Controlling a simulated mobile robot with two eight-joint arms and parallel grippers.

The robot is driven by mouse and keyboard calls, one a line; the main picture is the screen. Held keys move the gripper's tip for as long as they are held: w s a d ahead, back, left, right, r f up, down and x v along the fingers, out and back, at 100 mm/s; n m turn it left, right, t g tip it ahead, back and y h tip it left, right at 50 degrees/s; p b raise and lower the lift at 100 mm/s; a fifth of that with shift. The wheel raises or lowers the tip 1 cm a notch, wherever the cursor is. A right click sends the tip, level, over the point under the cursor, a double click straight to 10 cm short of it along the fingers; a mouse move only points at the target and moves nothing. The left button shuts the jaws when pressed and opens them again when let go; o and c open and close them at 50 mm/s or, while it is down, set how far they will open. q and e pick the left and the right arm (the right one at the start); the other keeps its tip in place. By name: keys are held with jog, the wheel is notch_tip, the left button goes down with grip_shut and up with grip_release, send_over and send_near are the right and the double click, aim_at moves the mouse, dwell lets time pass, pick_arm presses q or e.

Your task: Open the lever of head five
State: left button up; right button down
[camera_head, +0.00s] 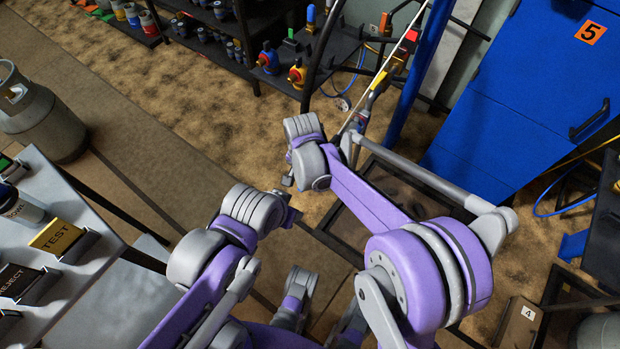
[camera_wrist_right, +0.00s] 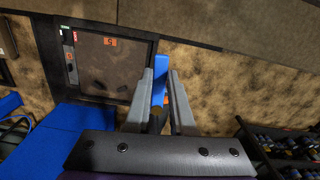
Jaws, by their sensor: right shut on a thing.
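In the right wrist view, my right gripper (camera_wrist_right: 161,85) is shut on a blue lever (camera_wrist_right: 160,75). The lever stands between the two grey fingers, and its blue end reaches past their tips. Its lower end and the head under it are mostly hidden by the fingers and the gripper body. An orange label with a 5 (camera_wrist_right: 110,42) shows beyond, on a dark-framed platform (camera_wrist_right: 88,90). In the head view, my arm links cover the middle and I cannot make out either gripper's jaws.
A grey cylinder (camera_head: 45,125) is at the left, beside a bench with a TEST block (camera_head: 57,237). Shelves (camera_head: 215,40) line the back. Brown floor (camera_head: 170,110) lies open between them.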

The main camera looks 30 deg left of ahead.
jog(key=shift+a+m, duration=0.25)
jog(key=shift+m, duration=0.25)
jog(key=c, duration=0.8)
grip_release()
jog(key=shift+a, duration=0.1)
jog(key=shift+o, duration=0.2)
notch_tip(320, 180, up, 11)
jog(key=p, duration=0.2)
